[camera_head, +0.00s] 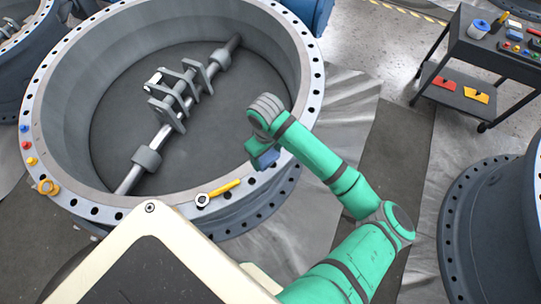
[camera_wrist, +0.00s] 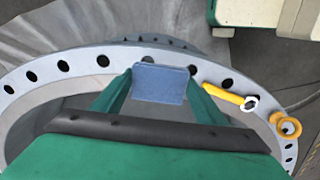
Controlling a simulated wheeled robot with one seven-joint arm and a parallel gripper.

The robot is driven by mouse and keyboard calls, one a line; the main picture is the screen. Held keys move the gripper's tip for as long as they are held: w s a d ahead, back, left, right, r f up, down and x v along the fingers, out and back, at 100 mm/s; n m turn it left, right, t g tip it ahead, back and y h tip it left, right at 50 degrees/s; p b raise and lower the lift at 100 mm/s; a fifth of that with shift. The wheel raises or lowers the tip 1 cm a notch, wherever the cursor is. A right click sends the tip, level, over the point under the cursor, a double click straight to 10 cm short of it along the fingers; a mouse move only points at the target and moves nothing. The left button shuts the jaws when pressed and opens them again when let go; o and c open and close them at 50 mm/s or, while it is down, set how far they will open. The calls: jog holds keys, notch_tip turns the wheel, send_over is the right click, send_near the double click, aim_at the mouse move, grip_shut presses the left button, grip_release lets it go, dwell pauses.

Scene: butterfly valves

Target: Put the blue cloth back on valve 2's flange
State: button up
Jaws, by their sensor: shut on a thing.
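The blue cloth (camera_wrist: 160,84) is a small folded pad between the two green fingers of my gripper (camera_wrist: 159,82) in the wrist view. My gripper is shut on it. In the head view a blue patch of the cloth (camera_head: 266,158) shows below my gripper (camera_head: 262,152), in front of the flange's inner right edge. The large valve's pale flange (camera_head: 311,100) is a ring with many bolt holes, and it passes behind the cloth in the wrist view. I cannot tell whether the cloth touches the flange. No valve number is readable.
A yellow-handled wrench (camera_head: 218,193) lies on the flange's near side. Yellow rings (camera_head: 47,187) and small coloured pieces lie on its left. A steel shaft (camera_head: 150,158) crosses the bore. Another valve (camera_head: 490,220) stands at the right, with a tool cart (camera_head: 480,45) behind.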

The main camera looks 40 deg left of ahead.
aim_at(270, 153)
jog(key=w+f, duration=0.1)
jog(key=f, duration=0.1)
jog(key=w+a+f, duration=0.1)
jog(key=w+f, duration=0.1)
jog(key=shift+w, duration=0.1)
jog(key=shift+w+a+f, duration=0.1)
jog(key=shift+w+f, duration=0.05)
jog(key=shift+f, duration=1.6)
jog(key=shift+f, duration=0.15)
jog(key=o, duration=1)
notch_tip(270, 153, up, 12)
jog(key=shift+r, duration=0.2)
